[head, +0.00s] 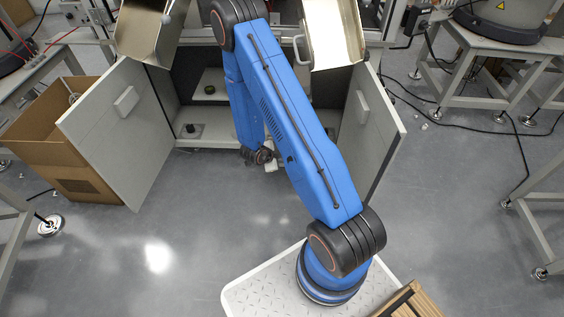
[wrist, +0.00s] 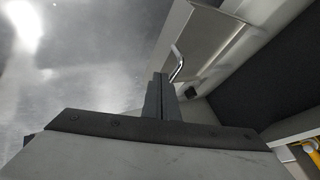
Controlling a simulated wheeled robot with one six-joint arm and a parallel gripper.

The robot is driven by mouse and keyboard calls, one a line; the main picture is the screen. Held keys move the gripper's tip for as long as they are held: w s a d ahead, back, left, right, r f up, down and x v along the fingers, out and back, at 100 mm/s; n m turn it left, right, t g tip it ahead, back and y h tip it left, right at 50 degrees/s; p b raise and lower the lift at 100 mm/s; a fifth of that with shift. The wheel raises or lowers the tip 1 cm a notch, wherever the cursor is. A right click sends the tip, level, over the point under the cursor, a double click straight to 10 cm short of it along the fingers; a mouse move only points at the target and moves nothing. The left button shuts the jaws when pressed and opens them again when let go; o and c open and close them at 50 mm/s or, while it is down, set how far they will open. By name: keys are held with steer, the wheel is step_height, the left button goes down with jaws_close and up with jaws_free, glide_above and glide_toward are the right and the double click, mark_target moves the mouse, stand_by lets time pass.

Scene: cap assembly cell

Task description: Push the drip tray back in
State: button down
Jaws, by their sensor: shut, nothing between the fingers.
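A pale grey flat panel with a raised edge, which looks like the drip tray (wrist: 212,38), lies at the cabinet's base in the upper middle of the wrist view. A bright metal bar handle (wrist: 178,64) stands out from its floor-side edge. My gripper (wrist: 162,82) is shut and empty, its fingertips just below and left of the handle in the picture; I cannot tell whether they touch it. In the head view my gripper is low at the cabinet's opening, mostly hidden by my blue arm, and the tray cannot be made out clearly there.
The cabinet's left door (head: 118,135) and right door (head: 376,130) stand open on both sides of my arm. A cardboard box (head: 75,160) is beyond the left door. Dark cables (head: 470,125) lie on the floor at right. The floor (head: 190,235) in front is clear.

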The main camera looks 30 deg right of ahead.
steer(key=w+d, duration=0.3)
steer(key=w, duration=0.2)
steer(key=w+d, duration=0.3)
steer(key=w, duration=0.2)
steer(key=w+d, duration=0.4)
steer(key=w, duration=0.1)
steer(key=shift+d, duration=0.1)
steer(key=shift+w+d+r, duration=0.1)
steer(key=shift+w+d, duration=0.25)
steer(key=shift+w, duration=0.25)
